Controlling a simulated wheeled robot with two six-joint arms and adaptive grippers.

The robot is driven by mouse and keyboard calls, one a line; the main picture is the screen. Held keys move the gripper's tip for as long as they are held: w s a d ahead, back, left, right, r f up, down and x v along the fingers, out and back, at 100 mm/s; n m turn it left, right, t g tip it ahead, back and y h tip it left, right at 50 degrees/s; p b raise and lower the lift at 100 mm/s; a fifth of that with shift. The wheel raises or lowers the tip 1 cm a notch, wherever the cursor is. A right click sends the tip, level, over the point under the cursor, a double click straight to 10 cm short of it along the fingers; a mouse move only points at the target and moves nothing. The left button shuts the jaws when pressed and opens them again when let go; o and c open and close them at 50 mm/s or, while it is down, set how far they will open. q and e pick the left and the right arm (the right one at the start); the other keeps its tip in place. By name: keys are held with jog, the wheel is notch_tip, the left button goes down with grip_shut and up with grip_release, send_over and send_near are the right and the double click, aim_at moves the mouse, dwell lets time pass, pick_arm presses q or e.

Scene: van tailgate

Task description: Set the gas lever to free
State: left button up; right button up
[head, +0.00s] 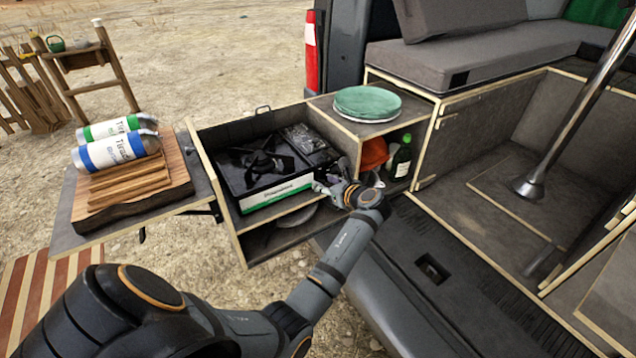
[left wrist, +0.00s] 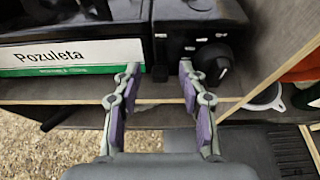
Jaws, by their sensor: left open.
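A camping stove with a black top (head: 262,165) sits in the pulled-out drawer unit. Its front carries a white and green label (left wrist: 75,57). In the left wrist view, a black control panel (left wrist: 178,32) right of the label has a dark round knob (left wrist: 215,62) and small white markings. A small black piece (left wrist: 160,73) sits low between my fingertips; I cannot tell whether it is the gas lever. My left gripper (head: 325,187) is open in front of the panel; it also shows in the left wrist view (left wrist: 160,68).
A wooden side wall (left wrist: 262,50) stands close right of the knob. An orange item (head: 374,153) and a dark green bottle (head: 402,157) are in the cubby beyond it, under green plates (head: 367,103).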

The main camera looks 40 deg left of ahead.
pick_arm(q)
jog(key=shift+a, duration=0.15)
grip_shut()
dwell(0.4)
